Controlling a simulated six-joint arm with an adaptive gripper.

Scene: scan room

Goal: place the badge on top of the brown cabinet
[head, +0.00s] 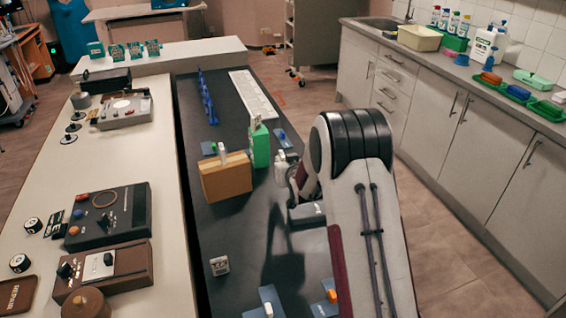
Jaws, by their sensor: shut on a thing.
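The brown cabinet (226,180) is a small tan-brown box on the dark worktop, left of my gripper. A small white-and-blue piece (220,150) shows at its top edge; I cannot tell if it stands on top or behind. My gripper (284,168) is just right of the cabinet, partly hidden by my own arm. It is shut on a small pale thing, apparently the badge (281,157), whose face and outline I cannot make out. There is a gap between it and the cabinet.
A green box (260,146) stands between cabinet and gripper, slightly farther back. A blue rack (207,97) and white keyboard-like strip (254,95) lie behind. Consoles (108,216) fill the pale counter at left.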

